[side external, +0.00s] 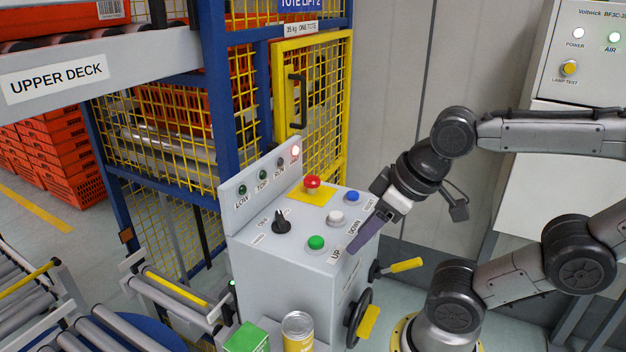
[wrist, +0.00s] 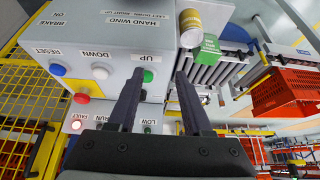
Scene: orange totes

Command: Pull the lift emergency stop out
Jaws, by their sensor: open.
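The emergency stop is a red mushroom button (side external: 312,183) on a yellow plate (side external: 314,196), at the back of the grey control box's top. In the wrist view the red button (wrist: 81,98) is left of my fingers, which do not touch it. My gripper (side external: 352,247) is at the box's right front, near the UP and DOWN labels. In the wrist view my gripper (wrist: 159,78) has its two dark fingers apart, with nothing held between them. The green UP button (wrist: 147,76) shows beside the left finger. I cannot tell whether the red button is pressed in.
The box (side external: 305,270) also carries a black selector (side external: 281,224), white button (side external: 336,217) and blue button (side external: 352,196). The FAULT lamp (side external: 295,151) glows. A handwheel (side external: 360,318) projects at the right. A can (side external: 298,331) and green box (side external: 247,339) stand in front.

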